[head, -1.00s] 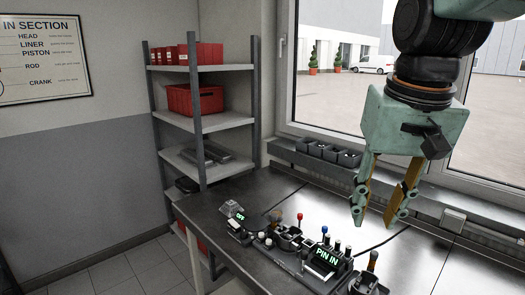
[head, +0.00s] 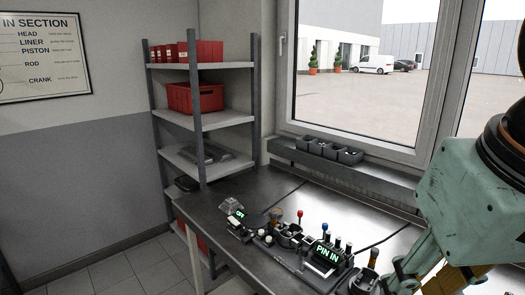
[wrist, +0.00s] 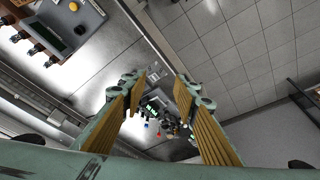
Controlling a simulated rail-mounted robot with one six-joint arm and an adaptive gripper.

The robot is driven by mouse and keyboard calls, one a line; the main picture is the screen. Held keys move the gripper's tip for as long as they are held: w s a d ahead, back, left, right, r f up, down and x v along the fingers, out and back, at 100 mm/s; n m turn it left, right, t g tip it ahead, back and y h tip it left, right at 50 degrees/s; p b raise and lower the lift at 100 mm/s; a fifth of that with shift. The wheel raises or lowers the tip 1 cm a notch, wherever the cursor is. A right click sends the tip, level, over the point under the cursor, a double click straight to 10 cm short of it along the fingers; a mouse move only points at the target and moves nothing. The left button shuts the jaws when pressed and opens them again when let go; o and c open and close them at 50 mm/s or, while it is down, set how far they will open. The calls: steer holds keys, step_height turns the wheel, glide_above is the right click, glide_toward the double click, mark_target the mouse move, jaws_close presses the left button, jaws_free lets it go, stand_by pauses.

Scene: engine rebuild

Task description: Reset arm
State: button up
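My gripper shows in the wrist view (wrist: 160,105) with its two fingers spread wide apart and nothing between them. In the head view only its green body and part of the fingers (head: 428,275) show at the lower right edge; the fingertips are cut off or hidden there. My gripper is above the right part of the dark workbench (head: 200,203). A black fixture with a "PIN IN" display (head: 328,254) stands on the bench, left of my gripper, apart from it.
A small device reading "OFF" (head: 239,215) stands at the bench's left end. Black bins (head: 328,148) sit on the window ledge. A shelf rack (head: 203,122) with red boxes stands at the back. In the wrist view, a panel with a yellow knob (wrist: 73,7) is upper left.

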steer(key=s, duration=0.1)
steer(key=s+f, duration=0.1)
steer(key=s, duration=0.1)
steer(key=shift+f, duration=0.2)
